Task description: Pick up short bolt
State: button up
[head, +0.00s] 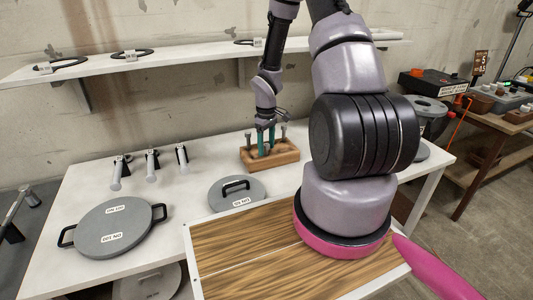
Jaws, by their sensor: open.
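A wooden bolt holder (286,159) stands near the back of the white table. Several grey bolts stand upright in it; one bolt (248,138) shows at its left and another bolt (284,131) at its right. From this view I cannot tell surely which is the short bolt. My gripper (266,146) points down over the middle of the holder with its teal fingers apart. The fingertips are low, close to the holder. They partly hide what stands between them, and I cannot tell whether they touch a bolt.
A large grey lid (112,228) and a smaller grey lid (236,193) lie on the white table (60,273). Several hammer-like tools (151,167) lie at the back left. A wall shelf (190,58) holds rings above. A wooden-topped board (240,250) is in front.

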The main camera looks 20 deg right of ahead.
jog(key=shift+f, duration=0.2)
grip_shut()
notch_tip(320, 180, up, 15)
dwell(1.2)
